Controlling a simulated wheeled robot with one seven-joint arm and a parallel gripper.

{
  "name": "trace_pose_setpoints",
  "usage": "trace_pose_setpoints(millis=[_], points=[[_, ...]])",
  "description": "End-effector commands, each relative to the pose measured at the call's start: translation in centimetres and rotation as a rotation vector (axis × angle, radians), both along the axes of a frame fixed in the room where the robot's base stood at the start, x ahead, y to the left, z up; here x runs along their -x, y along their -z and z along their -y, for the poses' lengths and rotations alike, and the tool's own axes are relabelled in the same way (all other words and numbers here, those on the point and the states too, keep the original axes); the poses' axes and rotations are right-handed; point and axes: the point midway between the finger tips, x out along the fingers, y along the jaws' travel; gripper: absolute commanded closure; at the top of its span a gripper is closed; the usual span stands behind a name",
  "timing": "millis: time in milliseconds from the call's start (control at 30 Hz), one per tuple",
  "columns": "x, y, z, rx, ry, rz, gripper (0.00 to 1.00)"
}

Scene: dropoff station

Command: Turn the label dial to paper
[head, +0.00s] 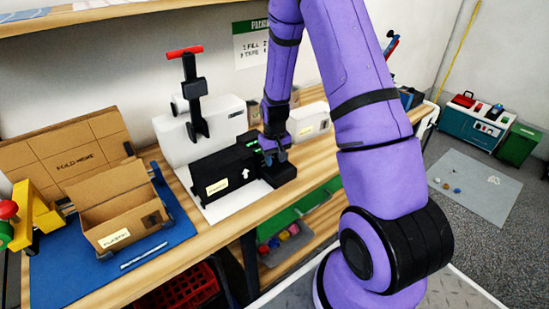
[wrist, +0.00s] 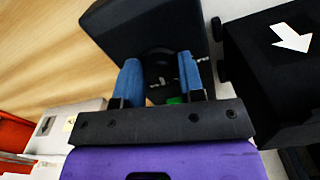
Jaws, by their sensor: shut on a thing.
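The label dial (wrist: 158,62) is a dark round knob on a small black block (head: 279,175), which also shows in the wrist view (wrist: 140,25). My gripper (head: 274,150) reaches down onto this block from above. In the wrist view its two blue fingertips (wrist: 160,78) stand on either side of the dial and are shut on it. Small white marks and a bit of green show near the fingers, but I cannot read them. The dial's pointer and its setting are hidden.
A black machine (head: 222,172) with a white arrow and a paper label adjoins the block. A white device (head: 200,130) with a red-handled black lever stands behind. An open cardboard box (head: 122,212) stands on a blue mat (head: 62,275) at left. Bare wooden bench lies right of the block.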

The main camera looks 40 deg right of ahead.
Motion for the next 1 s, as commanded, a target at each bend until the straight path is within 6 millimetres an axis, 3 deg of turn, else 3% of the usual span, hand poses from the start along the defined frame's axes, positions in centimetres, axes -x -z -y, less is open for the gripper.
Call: trace_pose_setpoints(millis=[400, 1000], points=[[-0.02, 0.0, 0.01, 0.001, 0.266, 0.001, 0.88], [-0.01, 0.0, 0.01, 0.0, 0.34, 0.0, 0.88]])
